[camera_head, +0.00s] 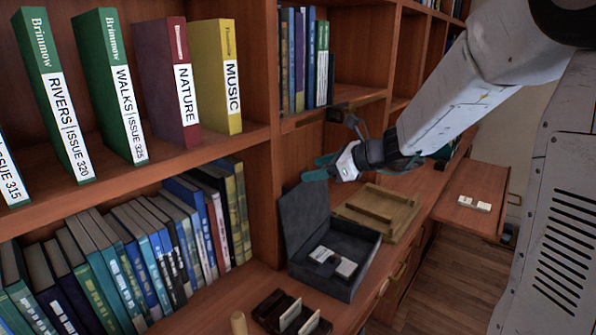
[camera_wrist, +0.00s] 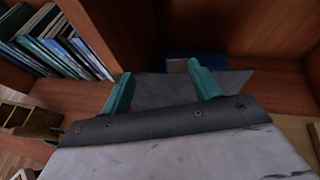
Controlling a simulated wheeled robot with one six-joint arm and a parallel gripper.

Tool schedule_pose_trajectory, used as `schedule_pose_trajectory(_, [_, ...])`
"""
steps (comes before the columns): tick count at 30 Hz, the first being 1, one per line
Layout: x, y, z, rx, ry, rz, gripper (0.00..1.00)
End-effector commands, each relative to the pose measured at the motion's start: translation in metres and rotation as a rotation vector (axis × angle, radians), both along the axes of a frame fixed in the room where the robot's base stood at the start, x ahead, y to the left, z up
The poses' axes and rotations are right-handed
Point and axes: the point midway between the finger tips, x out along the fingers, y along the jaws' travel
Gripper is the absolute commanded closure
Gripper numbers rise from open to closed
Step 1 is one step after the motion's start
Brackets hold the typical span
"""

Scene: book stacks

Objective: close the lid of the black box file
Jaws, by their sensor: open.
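The black box file (camera_head: 334,278) stands on the wooden counter with its lid (camera_head: 304,216) raised at its left-rear side. Pale cards and a dark item lie inside it. My gripper (camera_head: 318,168) is just above and behind the lid's upper right corner in the head view. In the wrist view its two teal fingers (camera_wrist: 160,84) are apart with nothing clasped. A dark grey panel, apparently the lid (camera_wrist: 165,92), shows between and beyond the fingers. I cannot tell whether they touch it.
A wooden tray (camera_head: 378,211) lies right behind the box. A dark holder with pale cards (camera_head: 291,314) stands in front. Shelved books (camera_head: 130,250) and labelled magazine files (camera_head: 123,85) fill the left. A shelf edge (camera_head: 335,103) overhangs near my gripper.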

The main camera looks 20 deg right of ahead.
Motion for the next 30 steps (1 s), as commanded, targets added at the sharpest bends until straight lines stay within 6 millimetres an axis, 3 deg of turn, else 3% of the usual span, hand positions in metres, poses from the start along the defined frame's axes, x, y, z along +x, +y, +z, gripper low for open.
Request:
schedule_pose_trajectory(5, [0.024, -0.015, -0.011, 0.092, 0.044, -0.109, 0.38])
schedule_pose_trajectory(18, [0.068, 0.024, -0.034, 0.095, 0.044, -0.11, 0.38])
schedule_pose_trajectory(30, [0.075, 0.03, -0.038, 0.094, 0.042, -0.11, 0.38])
